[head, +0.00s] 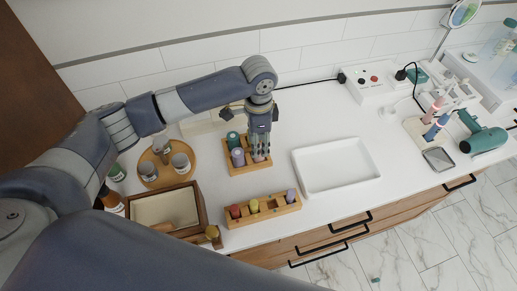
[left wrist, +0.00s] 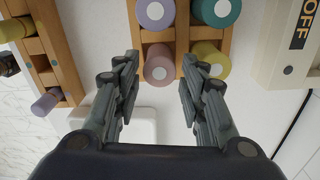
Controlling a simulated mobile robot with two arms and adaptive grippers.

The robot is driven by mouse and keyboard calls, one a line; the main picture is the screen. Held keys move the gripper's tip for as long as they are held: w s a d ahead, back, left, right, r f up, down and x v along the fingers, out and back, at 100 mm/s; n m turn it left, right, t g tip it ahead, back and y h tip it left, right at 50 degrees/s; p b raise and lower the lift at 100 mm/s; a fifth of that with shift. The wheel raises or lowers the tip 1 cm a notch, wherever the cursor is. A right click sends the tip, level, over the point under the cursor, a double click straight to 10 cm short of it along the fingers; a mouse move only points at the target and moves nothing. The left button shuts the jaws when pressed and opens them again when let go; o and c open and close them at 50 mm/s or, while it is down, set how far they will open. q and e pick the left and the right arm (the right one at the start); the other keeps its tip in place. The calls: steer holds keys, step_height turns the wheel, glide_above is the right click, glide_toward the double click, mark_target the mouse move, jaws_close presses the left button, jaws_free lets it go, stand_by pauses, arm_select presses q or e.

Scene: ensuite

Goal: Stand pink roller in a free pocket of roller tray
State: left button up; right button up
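The roller tray (head: 262,170) is a wooden holder near the back of the white counter; its wood also shows in the left wrist view (left wrist: 182,40). The pink roller (left wrist: 160,65) stands upright in a near pocket. Beside it stand a purple roller (left wrist: 155,12), a teal roller (left wrist: 217,10) and a yellow roller (left wrist: 210,62), so several pockets are filled. My left gripper (head: 261,152) points down over the tray. In the left wrist view its open fingers (left wrist: 160,85) are on either side of the pink roller, with gaps visible. My right gripper is not in view.
A wooden rack (head: 263,214) with red, yellow and purple items stands in front. A white basin (head: 335,178) lies right of it. A round tray (head: 151,183) with jars and a wooden box (head: 140,212) stand left. A hair dryer (head: 484,140) lies far right.

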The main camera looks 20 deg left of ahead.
arm_select(q)
step_height(320, 180, up, 8)
steer(key=b, duration=0.1)
stand_by(0.6)
